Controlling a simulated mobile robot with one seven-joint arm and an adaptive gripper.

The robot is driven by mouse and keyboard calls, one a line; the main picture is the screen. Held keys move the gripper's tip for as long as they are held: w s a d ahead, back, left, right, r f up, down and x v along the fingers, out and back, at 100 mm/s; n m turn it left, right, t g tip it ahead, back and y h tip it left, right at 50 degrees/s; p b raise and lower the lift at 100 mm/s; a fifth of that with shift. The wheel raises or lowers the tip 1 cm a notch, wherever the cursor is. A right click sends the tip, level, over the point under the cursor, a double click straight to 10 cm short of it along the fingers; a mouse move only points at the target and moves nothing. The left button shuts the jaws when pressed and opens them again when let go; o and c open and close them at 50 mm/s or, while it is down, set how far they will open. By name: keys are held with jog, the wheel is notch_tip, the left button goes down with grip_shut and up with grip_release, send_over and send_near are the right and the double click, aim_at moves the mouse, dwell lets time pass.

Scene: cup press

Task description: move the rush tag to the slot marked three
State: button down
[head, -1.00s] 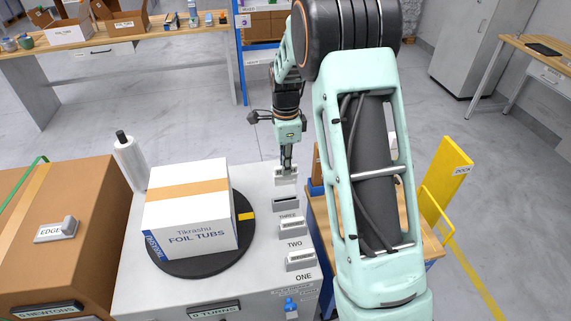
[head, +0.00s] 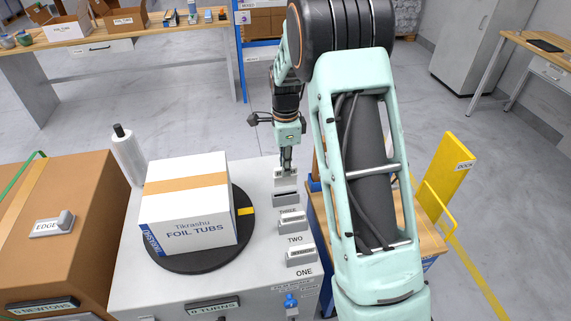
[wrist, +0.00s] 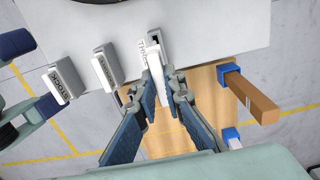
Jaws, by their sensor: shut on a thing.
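My gripper (head: 286,168) is shut on a white tag (head: 285,181), which I take as the rush tag; its lettering cannot be read. In the wrist view the same tag (wrist: 154,80) stands between the fingertips. The slot marked three (head: 286,200) is a dark, empty opening beside its label. The held tag is just beyond this slot in the head view and appears above the surface. In the wrist view the slot (wrist: 155,37) lies just past the tag's far end. Whether they touch cannot be told.
Tags stand in slot two (head: 292,226) and slot one (head: 302,256). A foil tubs box (head: 190,215) sits on a black turntable (head: 245,235) to the left. A wooden table (head: 430,232) adjoins on the right. A wrap roll (head: 127,160) stands at the back left.

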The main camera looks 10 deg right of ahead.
jog(key=shift+f+b, duration=0.6)
jog(key=shift+f, duration=0.75)
jog(key=shift+f+b, duration=1.85)
jog(key=shift+f, duration=0.9)
jog(key=c, duration=1.9)
grip_release()
jog(key=shift+c, duration=0.2)
notch_tip(320, 180, up, 12)
jog(key=shift+r, duration=0.1)
